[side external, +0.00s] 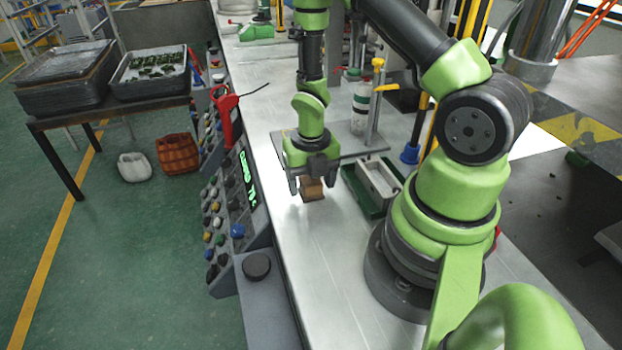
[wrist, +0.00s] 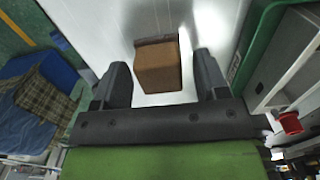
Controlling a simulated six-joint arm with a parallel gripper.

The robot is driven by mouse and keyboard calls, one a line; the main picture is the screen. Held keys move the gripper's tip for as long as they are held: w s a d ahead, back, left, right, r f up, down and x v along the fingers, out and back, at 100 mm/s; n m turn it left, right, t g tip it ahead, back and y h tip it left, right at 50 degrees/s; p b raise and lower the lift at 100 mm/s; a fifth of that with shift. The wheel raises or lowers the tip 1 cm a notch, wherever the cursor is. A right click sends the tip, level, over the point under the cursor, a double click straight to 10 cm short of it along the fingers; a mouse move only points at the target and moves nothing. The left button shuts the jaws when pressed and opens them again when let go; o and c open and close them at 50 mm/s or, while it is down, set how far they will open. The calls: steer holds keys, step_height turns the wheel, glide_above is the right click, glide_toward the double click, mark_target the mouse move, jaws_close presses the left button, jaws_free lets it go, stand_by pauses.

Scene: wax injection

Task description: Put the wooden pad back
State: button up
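The wooden pad (side external: 312,190) is a small brown block on the light metal bench top, just below my gripper in the side view. In the wrist view the wooden pad (wrist: 158,68) lies between and a little beyond the fingertips, with white surface visible on both sides of it. My gripper (side external: 315,184) points down over the pad with its fingers spread. In the wrist view my gripper (wrist: 160,72) is open, and neither finger touches the pad.
A green tray with a pale mould (side external: 378,184) stands right of the pad. A grey plate (side external: 352,147) with a bottle (side external: 361,108) is behind. A control panel with buttons (side external: 228,205) runs along the bench's left edge. The bench top in front is clear.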

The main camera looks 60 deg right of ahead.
steer(key=a+r+m+t, duration=0.25)
steer(key=r+m, duration=0.65)
steer(key=r, duration=1.1)
steer(key=s+a+r+m+t+y, duration=0.2)
steer(key=s+a+r+m, duration=0.6)
steer(key=m, duration=1.4)
steer(key=s+r+t, duration=0.1)
steer(key=r+t, duration=0.1)
steer(key=shift+a+t, duration=0.2)
steer(key=shift+t, duration=0.15)
steer(key=shift+s, duration=0.1)
